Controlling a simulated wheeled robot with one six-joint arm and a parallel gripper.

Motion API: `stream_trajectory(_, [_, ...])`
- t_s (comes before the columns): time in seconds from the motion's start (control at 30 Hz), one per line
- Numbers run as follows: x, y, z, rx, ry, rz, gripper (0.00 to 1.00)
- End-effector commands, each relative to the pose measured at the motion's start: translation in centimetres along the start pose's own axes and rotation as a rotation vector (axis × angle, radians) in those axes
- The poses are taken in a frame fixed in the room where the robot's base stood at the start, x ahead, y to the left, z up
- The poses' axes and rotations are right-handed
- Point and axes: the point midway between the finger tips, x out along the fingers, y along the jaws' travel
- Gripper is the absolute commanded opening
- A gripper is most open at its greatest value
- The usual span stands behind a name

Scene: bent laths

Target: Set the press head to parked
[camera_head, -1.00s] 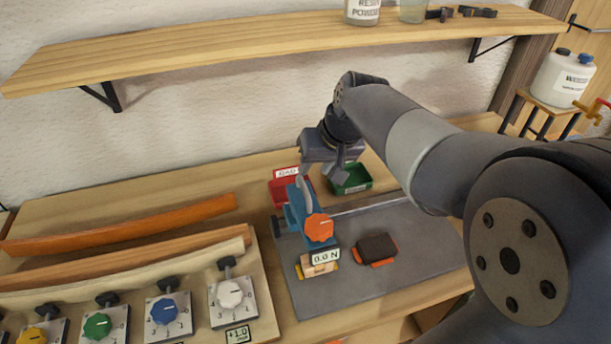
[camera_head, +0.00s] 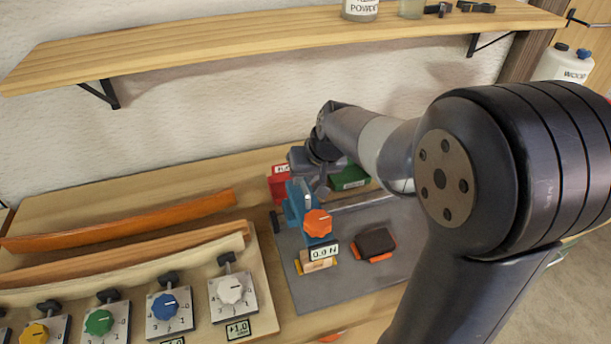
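The press is a blue frame (camera_head: 294,205) with an orange knob (camera_head: 318,223) on its front and a small label reading about 0.0 N below it. It stands on a grey plate (camera_head: 340,282) on the bench. A small wooden block with yellow edges (camera_head: 318,266) sits under the label. My gripper (camera_head: 318,188) is pointed down just behind and above the press, close to its upper part. Its fingers are small and partly hidden by the press, so contact and opening cannot be told.
A red bin (camera_head: 279,187) and a green bin (camera_head: 350,178) stand behind the press. A dark block with orange edges (camera_head: 375,243) lies right of it. Several dial knobs (camera_head: 230,290) and bent laths (camera_head: 120,225) fill the left. A shelf (camera_head: 250,42) runs above.

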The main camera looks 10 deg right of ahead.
Motion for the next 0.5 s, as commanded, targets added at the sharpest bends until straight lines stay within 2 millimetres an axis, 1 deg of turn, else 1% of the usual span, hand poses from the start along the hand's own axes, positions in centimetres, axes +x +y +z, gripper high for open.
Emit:
stream_trajectory(0.03, [-0.02,0.0,-0.01,0.0,0.0,0.0,0.15])
stream_trajectory(0.2, [-0.02,0.0,-0.01,0.0,0.0,0.0,0.02])
stream_trajectory(0.23, [-0.02,0.0,-0.01,0.0,0.0,0.0,0.0])
stream_trajectory(0.5, [-0.03,0.0,-0.02,0.0,0.0,0.0,0.0])
